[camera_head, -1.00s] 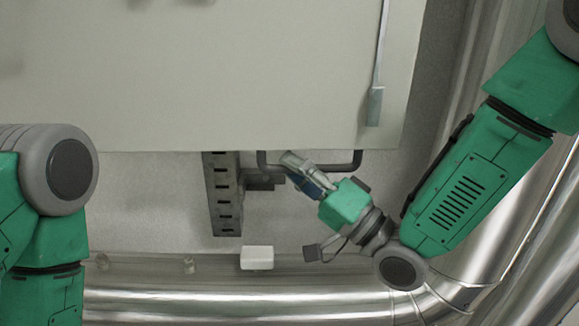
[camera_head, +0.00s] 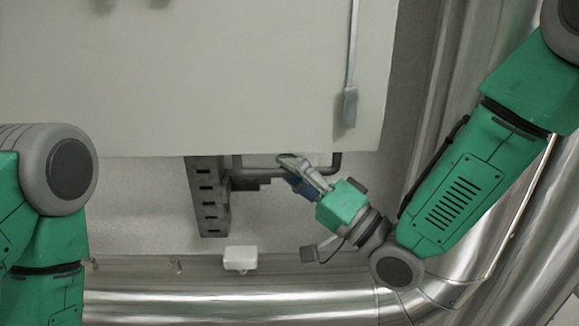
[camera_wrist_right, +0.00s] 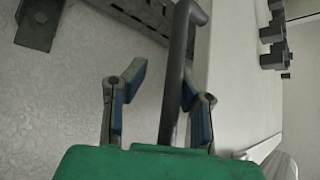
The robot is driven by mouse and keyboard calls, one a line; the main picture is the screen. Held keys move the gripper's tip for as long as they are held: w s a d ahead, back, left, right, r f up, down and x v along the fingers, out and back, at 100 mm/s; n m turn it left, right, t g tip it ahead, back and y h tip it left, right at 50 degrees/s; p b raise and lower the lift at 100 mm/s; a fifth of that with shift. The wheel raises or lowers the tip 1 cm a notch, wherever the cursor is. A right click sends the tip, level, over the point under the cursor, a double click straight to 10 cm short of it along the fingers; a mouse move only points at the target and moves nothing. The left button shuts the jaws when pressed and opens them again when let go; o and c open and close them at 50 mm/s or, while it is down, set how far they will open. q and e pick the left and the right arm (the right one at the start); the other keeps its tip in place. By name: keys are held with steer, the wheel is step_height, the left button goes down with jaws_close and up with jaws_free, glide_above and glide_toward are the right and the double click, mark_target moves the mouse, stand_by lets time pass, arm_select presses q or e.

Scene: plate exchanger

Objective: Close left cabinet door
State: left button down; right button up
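A large pale cabinet panel (camera_head: 200,90) fills the upper left and middle of the head view. I cannot tell from it which door is the left one or how far a door stands open. A dark bent bar (camera_head: 258,174), like a handle, shows under the panel's lower edge. My right gripper (camera_head: 290,166) is at this bar. In the right wrist view, the fingers of my right gripper (camera_wrist_right: 163,85) are spread apart, with the dark bar (camera_wrist_right: 178,70) running between them. Contact is not clear. My left gripper is out of view.
A slotted grey bracket (camera_head: 208,200) hangs left of the bar. A white box (camera_head: 240,258) sits below it, near a thick shiny pipe (camera_head: 230,300) across the bottom. More metal pipes rise at the right. A thin rod (camera_head: 352,50) runs down the panel's right part.

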steer(key=shift+a, duration=0.15)
steer(key=b+v, duration=0.5)
steer(key=v, duration=1.1)
steer(key=shift+s, duration=0.15)
stand_by(0.8)
steer(key=shift+a, duration=0.2)
steer(key=shift+d, duration=0.1)
